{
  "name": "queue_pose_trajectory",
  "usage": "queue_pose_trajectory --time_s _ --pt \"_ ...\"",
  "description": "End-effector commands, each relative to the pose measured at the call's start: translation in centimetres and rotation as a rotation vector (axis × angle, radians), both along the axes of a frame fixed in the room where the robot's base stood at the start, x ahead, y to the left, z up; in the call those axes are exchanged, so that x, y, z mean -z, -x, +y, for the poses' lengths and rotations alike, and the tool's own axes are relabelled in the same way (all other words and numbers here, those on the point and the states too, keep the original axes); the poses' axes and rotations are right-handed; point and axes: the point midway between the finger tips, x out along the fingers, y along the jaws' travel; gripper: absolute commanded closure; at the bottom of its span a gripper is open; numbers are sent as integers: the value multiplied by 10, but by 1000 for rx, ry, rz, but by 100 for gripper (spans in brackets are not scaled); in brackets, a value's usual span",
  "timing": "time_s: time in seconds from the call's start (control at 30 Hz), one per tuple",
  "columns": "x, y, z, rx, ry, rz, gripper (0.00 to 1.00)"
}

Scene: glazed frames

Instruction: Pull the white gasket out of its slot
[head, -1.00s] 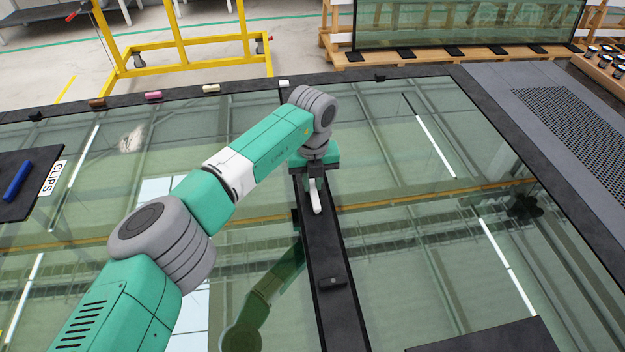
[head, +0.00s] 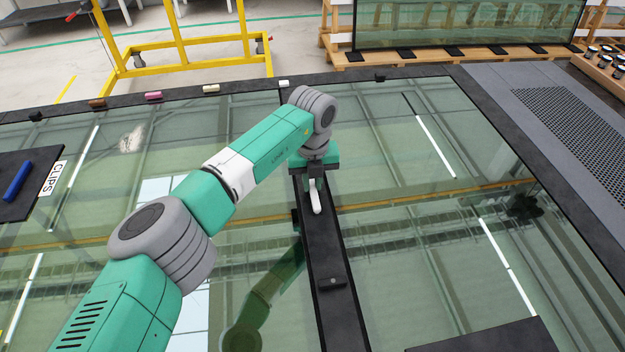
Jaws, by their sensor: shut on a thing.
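The white gasket (head: 317,203) is a short, pale, rounded strip at the dark bar (head: 325,250) between the two glass panes. Its near end sticks out toward the camera below my gripper. My gripper (head: 314,182) is over the bar, pointing down, and is shut on the gasket's far part. The fingers and my wrist hide that part. I cannot tell how much of the gasket sits in the slot, and the slot itself is not clearly visible.
A small dark block (head: 331,283) sits on the bar nearer the camera. Large glass panes (head: 420,230) lie on both sides. A black pad with a blue marker-like piece (head: 17,181) and a CLIPS label (head: 53,178) is at left. Small coloured blocks line the far edge.

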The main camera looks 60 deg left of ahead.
Motion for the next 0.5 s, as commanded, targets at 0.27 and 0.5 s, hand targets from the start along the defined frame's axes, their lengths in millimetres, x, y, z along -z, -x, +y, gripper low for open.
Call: queue_pose_trajectory --time_s 0.27,0.5 --pt "-5 0 0 1 0 -1 100" --pt "-20 0 0 1 1 -1 100"
